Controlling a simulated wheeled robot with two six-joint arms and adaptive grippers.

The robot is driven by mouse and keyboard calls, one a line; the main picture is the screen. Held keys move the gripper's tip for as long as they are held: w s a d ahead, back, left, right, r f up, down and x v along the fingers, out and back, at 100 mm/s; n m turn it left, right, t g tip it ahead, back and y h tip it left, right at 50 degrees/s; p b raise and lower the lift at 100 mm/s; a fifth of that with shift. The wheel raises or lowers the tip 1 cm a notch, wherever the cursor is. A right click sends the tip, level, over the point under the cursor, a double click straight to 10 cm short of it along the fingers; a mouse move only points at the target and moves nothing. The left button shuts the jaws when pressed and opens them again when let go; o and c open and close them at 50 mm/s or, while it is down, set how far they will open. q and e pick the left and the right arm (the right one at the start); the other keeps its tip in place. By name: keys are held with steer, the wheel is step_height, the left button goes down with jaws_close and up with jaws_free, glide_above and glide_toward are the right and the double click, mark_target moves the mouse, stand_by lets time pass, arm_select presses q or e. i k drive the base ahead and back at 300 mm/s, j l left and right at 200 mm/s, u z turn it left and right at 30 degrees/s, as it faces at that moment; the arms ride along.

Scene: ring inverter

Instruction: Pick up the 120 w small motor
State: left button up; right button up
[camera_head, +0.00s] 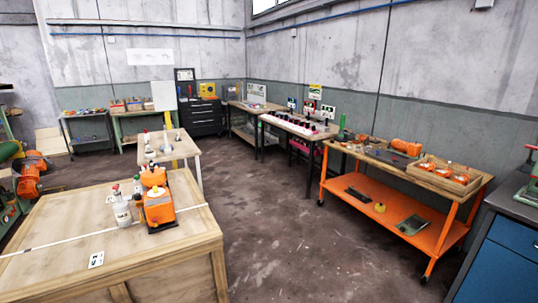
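Several orange motor-like things are in view, but no rating can be read, so I cannot tell which is the 120 W small motor. Small orange-topped parts (451,168) sit in a wooden tray (420,178) on the right cart. A larger orange motor-like body (407,147) lies behind the tray on the same cart. An orange machine (159,207) stands on the wooden crate at the left front, with a rounder orange piece (153,177) behind it. A big orange motor (30,181) is at the far left edge. Neither of my grippers is in view.
The orange cart (395,205) stands on the right, with loose items on both shelves. A wooden crate (60,222) fills the left front, carrying white bottles (122,211). A blue cabinet (508,262) is at the right edge. Open floor (285,240) lies between.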

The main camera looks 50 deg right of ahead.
mark_target(446, 173)
steer(key=i+l+z, duration=0.1)
steer(key=l+z, duration=0.3)
steer(key=i+l+z, duration=0.2)
steer(key=l+z, duration=0.2)
steer(key=i+l+z, duration=0.2)
steer(key=l+z, duration=0.25)
steer(key=i+l+z, duration=0.2)
steer(key=z, duration=0.2)
steer(key=i+l+z, duration=0.1)
steer(key=i+z, duration=0.3)
steer(key=i+l+z, duration=0.25)
steer(key=i, duration=0.45)
steer(key=i+z, duration=0.2)
steer(key=i, duration=0.5)
steer(key=i+z, duration=0.25)
steer(key=i, duration=0.25)
steer(key=i+z, duration=0.3)
steer(key=i, duration=0.15)
steer(key=i+j+z, duration=0.1)
steer(key=i+z, duration=0.15)
steer(key=i, duration=0.25)
steer(key=i+j+z, duration=0.25)
steer(key=i, duration=0.2)
